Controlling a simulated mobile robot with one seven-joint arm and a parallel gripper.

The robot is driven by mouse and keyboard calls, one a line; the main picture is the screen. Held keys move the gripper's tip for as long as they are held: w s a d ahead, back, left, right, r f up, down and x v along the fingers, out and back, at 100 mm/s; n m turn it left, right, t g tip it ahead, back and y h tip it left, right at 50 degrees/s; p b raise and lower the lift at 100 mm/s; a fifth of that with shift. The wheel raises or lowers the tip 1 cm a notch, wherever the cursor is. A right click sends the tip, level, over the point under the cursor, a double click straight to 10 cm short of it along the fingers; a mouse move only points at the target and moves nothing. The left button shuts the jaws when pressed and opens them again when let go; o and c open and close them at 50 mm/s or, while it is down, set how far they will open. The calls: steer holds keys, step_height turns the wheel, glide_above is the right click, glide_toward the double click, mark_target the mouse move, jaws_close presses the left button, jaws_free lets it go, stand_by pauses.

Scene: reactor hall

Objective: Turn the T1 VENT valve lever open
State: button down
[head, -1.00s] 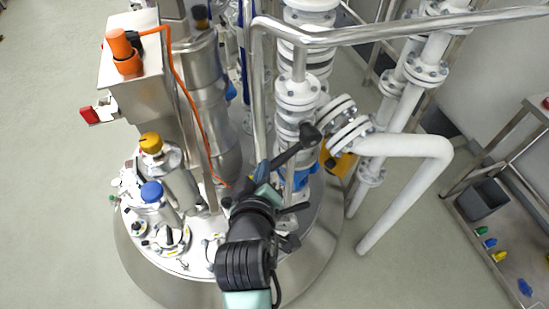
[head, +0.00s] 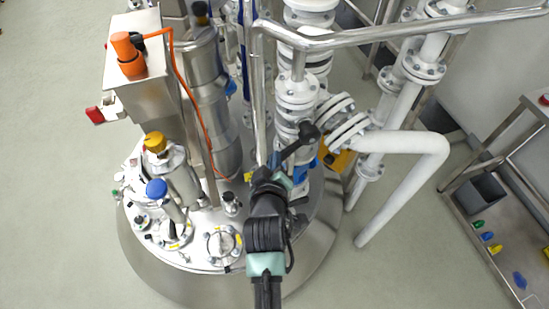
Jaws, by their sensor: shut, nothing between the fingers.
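No T1 VENT label can be read, and I cannot tell for sure which part is its valve lever. A dark bar with a round black knob (head: 308,131) slants beside the flanged white pipe column, above my arm's far end. I cannot tell whether it is the lever or part of my arm. A blue part (head: 301,174) shows at the column's foot and a yellow part (head: 334,158) to its right. My arm comes in from the bottom and reaches over the vessel lid.
A steel handrail (head: 400,32) crosses above the pipes. A steel box (head: 140,60) with an orange cable and a red part (head: 97,115) stands left. Yellow-capped (head: 155,142) and blue-capped (head: 156,189) fittings crowd the lid. A cart (head: 520,250) stands right. The left floor is clear.

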steer(key=shift+f, duration=0.2)
steer(key=shift+f+b, duration=0.2)
steer(key=shift+b, duration=0.5)
steer(key=shift+d+f+n, duration=0.1)
steer(key=shift+f+n, duration=0.05)
steer(key=shift+n, duration=0.15)
steer(key=w+d+f+n+t+h+b, duration=0.1)
steer(key=d+f+n+t+h+b, duration=0.3)
steer(key=b, duration=1.4)
steer(key=shift+w+d+f+n+t, duration=0.3)
steer(key=shift+d+f+n, duration=0.55)
steer(key=shift+n, duration=0.45)
steer(key=shift+d, duration=0.1)
steer(key=shift+a+r, duration=0.1)
steer(key=shift+a, duration=0.1)
